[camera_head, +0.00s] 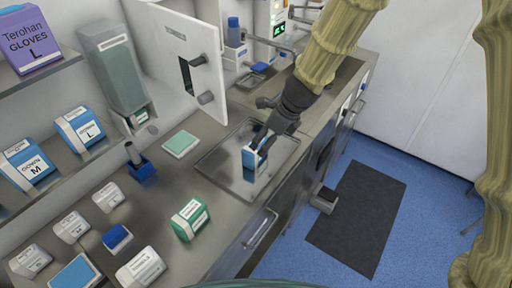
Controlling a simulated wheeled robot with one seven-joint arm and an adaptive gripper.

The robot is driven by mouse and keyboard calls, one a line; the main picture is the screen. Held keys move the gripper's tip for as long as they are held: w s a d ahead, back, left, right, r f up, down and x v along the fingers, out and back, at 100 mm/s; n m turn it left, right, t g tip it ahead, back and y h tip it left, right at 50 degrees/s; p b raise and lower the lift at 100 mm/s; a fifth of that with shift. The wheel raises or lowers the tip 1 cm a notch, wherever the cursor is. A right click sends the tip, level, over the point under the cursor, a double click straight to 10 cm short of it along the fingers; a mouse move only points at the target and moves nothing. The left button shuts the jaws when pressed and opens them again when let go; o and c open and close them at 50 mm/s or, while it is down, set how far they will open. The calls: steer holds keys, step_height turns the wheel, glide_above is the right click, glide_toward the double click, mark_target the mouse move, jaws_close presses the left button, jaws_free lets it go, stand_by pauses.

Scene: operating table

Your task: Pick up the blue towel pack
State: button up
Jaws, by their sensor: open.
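A white-and-blue pack (249,158) stands on the metal tray in the middle of the counter. My gripper (262,147) is open and points down at this pack from the upper right. Its fingers are at the pack's top and right side and hide part of it. I cannot tell whether they touch it. The pack's label is too small to read. A flat light-blue pack (75,272) lies at the bottom left, and a small dark-blue pack (117,238) lies above and right of it. Both are far from my gripper.
The metal tray (215,170) is otherwise bare. A green-and-white pack (190,220), a flat pale-green pack (181,144) and a dark-blue holder (141,169) stand left of it. An open cabinet door (185,50) is behind.

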mark_target(260, 145)
steer(key=shift+p+x, duration=0.35)
steer(key=shift+x, duration=2.35)
steer(key=shift+w+a+f+p, duration=0.3)
steer(key=shift+a+f+p, duration=0.1)
steer(key=shift+f, duration=0.15)
steer(key=shift+w+a+f+p, duration=0.25)
steer(key=shift+a+f+p, duration=0.1)
steer(key=shift+f, duration=0.2)
steer(key=shift+x, duration=1.25)
steer(key=c, duration=0.8)
